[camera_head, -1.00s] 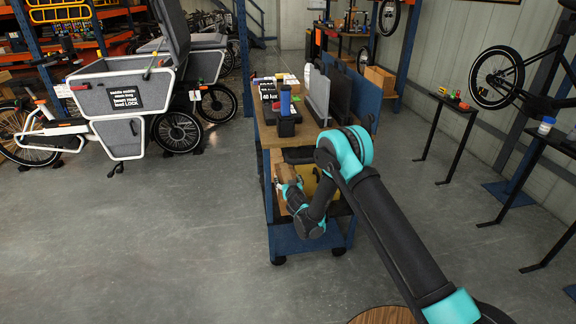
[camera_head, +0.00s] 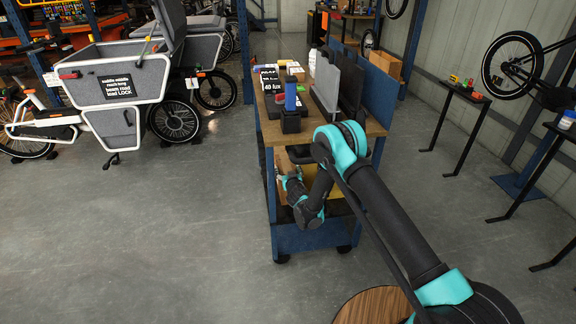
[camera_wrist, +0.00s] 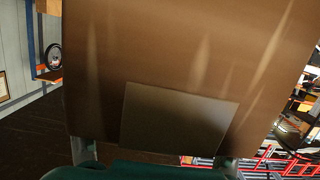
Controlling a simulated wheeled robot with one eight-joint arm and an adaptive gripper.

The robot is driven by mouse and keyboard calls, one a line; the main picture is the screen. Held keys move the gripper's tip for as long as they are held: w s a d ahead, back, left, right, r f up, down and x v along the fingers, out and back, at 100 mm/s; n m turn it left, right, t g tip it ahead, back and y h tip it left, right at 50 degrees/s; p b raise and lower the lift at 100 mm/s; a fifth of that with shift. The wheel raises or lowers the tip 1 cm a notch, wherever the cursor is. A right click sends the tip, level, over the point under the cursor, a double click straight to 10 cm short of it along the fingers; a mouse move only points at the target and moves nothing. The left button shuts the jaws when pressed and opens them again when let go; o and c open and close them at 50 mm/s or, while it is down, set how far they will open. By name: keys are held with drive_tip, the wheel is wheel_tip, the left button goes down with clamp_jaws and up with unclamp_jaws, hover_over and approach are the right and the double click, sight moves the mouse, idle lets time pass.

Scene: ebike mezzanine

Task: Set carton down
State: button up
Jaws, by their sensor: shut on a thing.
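The brown carton (camera_wrist: 180,50) fills most of the wrist view, with a darker, flat rectangular patch on its lower part. My gripper (camera_wrist: 155,158) is shut on it, with a finger at each lower side of the carton. In the head view, my gripper (camera_head: 290,184) is low at the left side of the blue workbench cart (camera_head: 312,236), by its lower shelf level. A small brown piece, likely the carton (camera_head: 281,162), shows beside it. My arm hides part of the shelf, and I cannot tell whether the carton touches it.
The cart's wooden top (camera_head: 322,130) carries a blue bottle (camera_head: 291,94), boxes and dark upright panels. A grey cargo bike (camera_head: 122,82) stands at the left. A narrow black table (camera_head: 466,92) stands at the right. The grey floor left of the cart is clear.

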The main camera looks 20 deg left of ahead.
drive_tip(key=shift+f, duration=2.7)
drive_tip(key=o, duration=1.6)
drive_tip(key=shift+f, duration=0.1)
drive_tip(key=shift+s+d, duration=0.1)
